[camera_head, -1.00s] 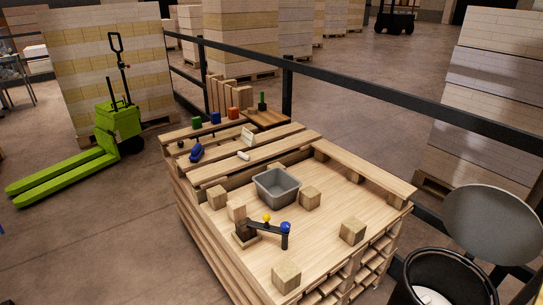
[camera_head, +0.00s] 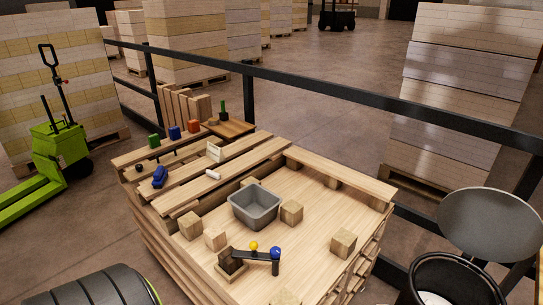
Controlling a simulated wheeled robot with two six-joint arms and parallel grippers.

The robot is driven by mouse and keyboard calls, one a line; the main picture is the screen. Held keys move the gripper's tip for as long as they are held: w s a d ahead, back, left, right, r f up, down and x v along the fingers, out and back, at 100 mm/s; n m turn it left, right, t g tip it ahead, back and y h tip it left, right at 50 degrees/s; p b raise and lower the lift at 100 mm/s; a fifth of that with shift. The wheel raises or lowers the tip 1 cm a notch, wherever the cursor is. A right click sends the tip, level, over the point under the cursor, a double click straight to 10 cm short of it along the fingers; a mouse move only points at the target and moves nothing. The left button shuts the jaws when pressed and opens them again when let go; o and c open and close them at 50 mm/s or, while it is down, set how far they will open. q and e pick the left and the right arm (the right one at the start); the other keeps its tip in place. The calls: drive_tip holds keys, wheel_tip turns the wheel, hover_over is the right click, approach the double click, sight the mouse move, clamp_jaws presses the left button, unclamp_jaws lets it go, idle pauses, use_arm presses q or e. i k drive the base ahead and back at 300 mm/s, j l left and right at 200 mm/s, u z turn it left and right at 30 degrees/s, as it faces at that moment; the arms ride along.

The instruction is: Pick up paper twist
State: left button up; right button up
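A small white roll (camera_head: 213,173), which looks like the paper twist, lies on a wooden slat at the back part of the pallet stack (camera_head: 232,173). It is very small in the head view, so its shape is hard to make out. A white block-like holder (camera_head: 215,152) stands just behind it, and a blue tool-like thing (camera_head: 159,177) lies to its left. Neither of my grippers is in view.
A grey bin (camera_head: 254,208), several wooden blocks (camera_head: 343,243) and a dark jointed device (camera_head: 250,256) stand on the pallet top. A black railing (camera_head: 330,92) runs behind. An open bin (camera_head: 455,275) is at right; a green pallet jack (camera_head: 52,150) at left.

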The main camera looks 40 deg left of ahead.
sight(214, 175)
drive_tip(key=j+z, duration=0.15)
drive_tip(key=j, duration=0.25)
drive_tip(key=k+j+z, duration=0.15)
drive_tip(key=j, duration=0.25)
drive_tip(key=j+z, duration=0.15)
drive_tip(key=j, duration=0.25)
drive_tip(key=k+j+z, duration=0.15)
drive_tip(key=j, duration=0.25)
drive_tip(key=k+j+z, duration=0.15)
drive_tip(key=j, duration=0.2)
drive_tip(key=k+j+z, duration=0.2)
drive_tip(key=j, duration=0.15)
